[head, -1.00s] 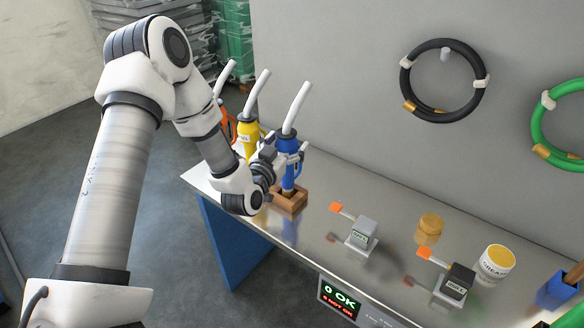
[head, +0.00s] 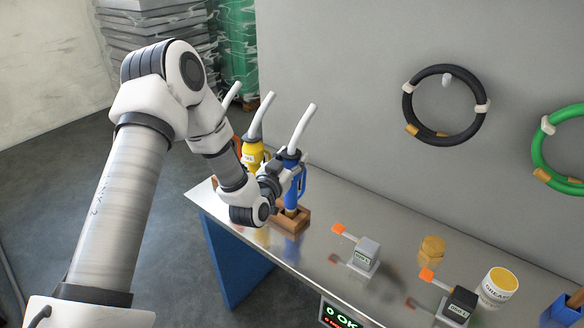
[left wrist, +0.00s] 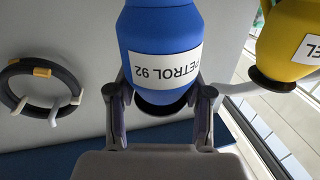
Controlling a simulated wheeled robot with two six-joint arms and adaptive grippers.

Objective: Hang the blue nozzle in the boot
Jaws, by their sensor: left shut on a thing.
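The blue nozzle (head: 293,188) stands roughly upright with its white hose (head: 302,126) rising from the top. My left gripper (head: 284,181) is shut on its body from the left side. In the left wrist view the blue nozzle (left wrist: 158,50), labelled PETROL 92, sits between the two fingers of the left gripper (left wrist: 160,100). The brown wooden boot (head: 291,225) is on the table directly under the nozzle. The nozzle's lower end is at the boot's opening; I cannot tell how far inside it is. My right gripper is out of view.
A yellow nozzle (head: 254,152) stands close to the left of the blue one, partly behind my arm; it also shows in the left wrist view (left wrist: 288,40). A grey block with an orange flag (head: 364,255) and a grease tin (head: 497,286) are farther right. Steel tabletop (head: 335,205) lies between.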

